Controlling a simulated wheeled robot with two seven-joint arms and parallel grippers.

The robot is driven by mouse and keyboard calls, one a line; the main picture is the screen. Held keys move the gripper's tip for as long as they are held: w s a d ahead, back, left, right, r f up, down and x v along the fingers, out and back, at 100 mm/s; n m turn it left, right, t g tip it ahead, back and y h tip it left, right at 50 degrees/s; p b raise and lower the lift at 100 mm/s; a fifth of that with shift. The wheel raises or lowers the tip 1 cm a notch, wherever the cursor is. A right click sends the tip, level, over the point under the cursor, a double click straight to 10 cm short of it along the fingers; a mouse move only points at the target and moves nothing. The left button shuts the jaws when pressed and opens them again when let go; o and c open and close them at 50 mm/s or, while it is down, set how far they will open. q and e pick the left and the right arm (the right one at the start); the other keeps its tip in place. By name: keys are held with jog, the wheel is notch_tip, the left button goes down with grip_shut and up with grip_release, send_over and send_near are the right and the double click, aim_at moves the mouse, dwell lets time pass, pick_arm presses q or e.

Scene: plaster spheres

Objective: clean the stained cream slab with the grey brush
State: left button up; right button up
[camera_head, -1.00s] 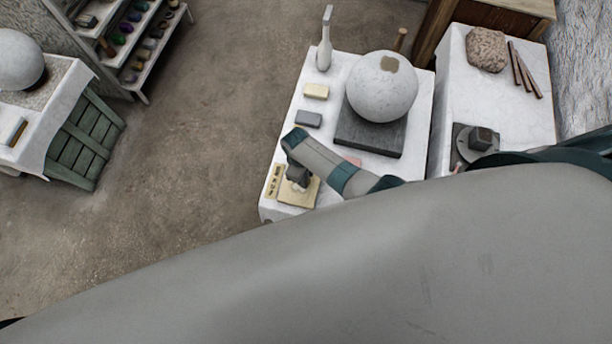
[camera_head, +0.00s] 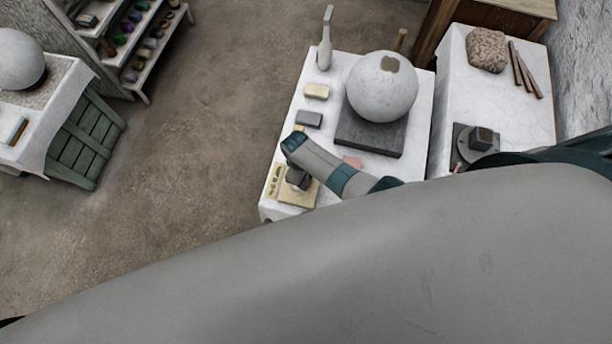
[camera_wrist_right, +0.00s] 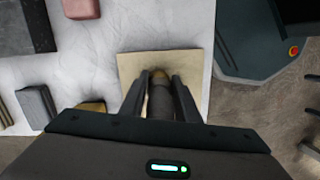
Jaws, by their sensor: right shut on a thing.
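The cream slab (camera_head: 298,200) lies on the near left end of the white-covered table. It also shows in the wrist view (camera_wrist_right: 137,64), plain tan where bare, with no clear stain that I can make out. My right gripper (camera_wrist_right: 160,86) is over the slab, pointing down, shut on the brush (camera_wrist_right: 159,104). The brush is dark with a tan end, and most of it is hidden between the fingers. I cannot tell whether it touches the slab. In the head view the right gripper (camera_head: 298,180) is small and partly hidden by its wrist. My left gripper is not in view.
A white sphere (camera_head: 381,92) stands on a dark block (camera_head: 369,137) further back. A cream block (camera_head: 317,91), a grey block (camera_head: 308,119) and a pink block (camera_wrist_right: 82,8) lie nearby. A pale upright tool (camera_head: 325,45) stands at the back left. Small yellowish pieces (camera_head: 274,181) lie left of the slab.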

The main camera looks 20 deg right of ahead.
jog(key=shift+s+a, duration=0.2)
jog(key=shift+s, duration=0.1)
jog(key=shift+f, duration=0.1)
dwell(0.5)
jog(key=shift+w+d, duration=0.45)
jog(key=shift+w, duration=0.2)
jog(key=shift+w+d, duration=0.4)
jog(key=shift+w, duration=0.2)
dwell(0.4)
jog(key=shift+s+a, duration=0.4)
jog(key=shift+s, duration=0.2)
